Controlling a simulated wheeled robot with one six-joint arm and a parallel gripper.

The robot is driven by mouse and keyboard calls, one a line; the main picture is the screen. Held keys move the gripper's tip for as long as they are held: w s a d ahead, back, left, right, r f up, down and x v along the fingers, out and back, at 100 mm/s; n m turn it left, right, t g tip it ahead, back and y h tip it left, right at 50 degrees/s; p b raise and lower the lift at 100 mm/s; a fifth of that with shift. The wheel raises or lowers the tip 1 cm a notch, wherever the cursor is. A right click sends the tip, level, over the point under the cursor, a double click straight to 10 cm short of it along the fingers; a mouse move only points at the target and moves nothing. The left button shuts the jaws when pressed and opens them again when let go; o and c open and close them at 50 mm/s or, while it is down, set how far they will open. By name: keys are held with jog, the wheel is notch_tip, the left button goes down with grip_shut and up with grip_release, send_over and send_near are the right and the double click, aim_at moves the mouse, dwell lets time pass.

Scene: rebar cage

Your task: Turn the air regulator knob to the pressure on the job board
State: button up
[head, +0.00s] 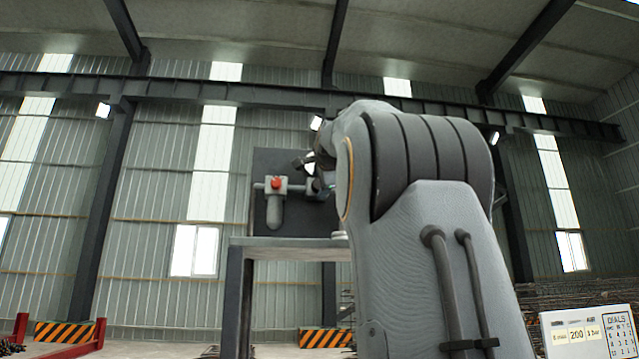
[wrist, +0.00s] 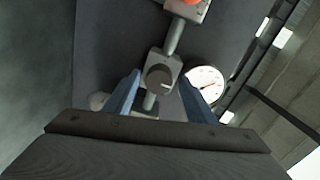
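The regulator knob (wrist: 159,76) is a round dark grey knob with a pale mark on a grey block, in the middle of the wrist view. My gripper (wrist: 159,80) is open, its blue fingers either side of the knob with gaps; I cannot tell how deep they reach. A white round gauge (wrist: 207,82) with a red needle is partly hidden behind the right finger; its numbers are unreadable. In the head view my gripper (head: 318,165) is at the dark panel (head: 265,215), and my arm hides much of the regulator. The job board (head: 588,333) shows "200" and seemingly "3 bar" in small print.
An orange-red knob (head: 276,183) sits on a grey unit with a hanging bowl, left of the regulator on the same pipe. A table (head: 290,242) stands below the panel. Striped barriers (head: 64,332) and rebar stacks (head: 575,293) lie further off.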

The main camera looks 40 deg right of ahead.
jog(key=b+v, duration=0.3)
jog(key=v, duration=0.5)
jog(key=shift+w, duration=0.1)
dwell(0.7)
